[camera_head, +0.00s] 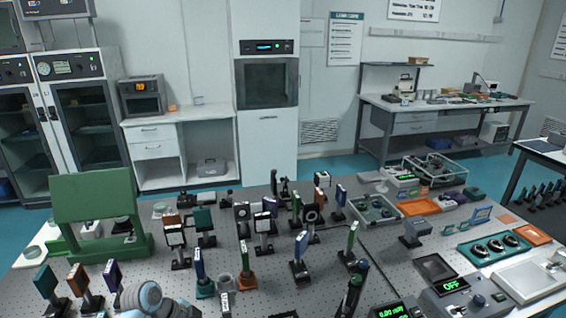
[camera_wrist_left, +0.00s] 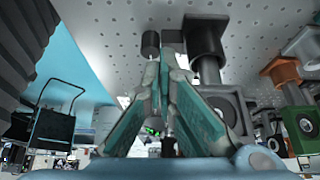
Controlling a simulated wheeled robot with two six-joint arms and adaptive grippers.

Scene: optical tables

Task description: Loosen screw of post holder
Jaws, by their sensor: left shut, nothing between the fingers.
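My left gripper (camera_wrist_left: 163,65) fills the middle of the left wrist view, its teal and grey fingers drawn together at the tips with nothing between them. A dark post holder (camera_wrist_left: 207,62) stands just right of the fingertips. A small dark cylinder (camera_wrist_left: 150,42), possibly a screw knob, shows at the tips' upper left; whether the tips touch it I cannot tell. Which part is the holder's screw is unclear. In the head view, part of my left arm (camera_head: 148,297) shows at the lower left, but the fingers are hidden. My right gripper is not in view.
Several mounted optics crowd the perforated table (camera_head: 330,262) in the head view. A green stand (camera_head: 95,200) is at the left. Control boxes (camera_head: 462,300) and a tray of parts (camera_head: 376,208) take up the right. More mounts (camera_wrist_left: 285,75) stand right of the fingers.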

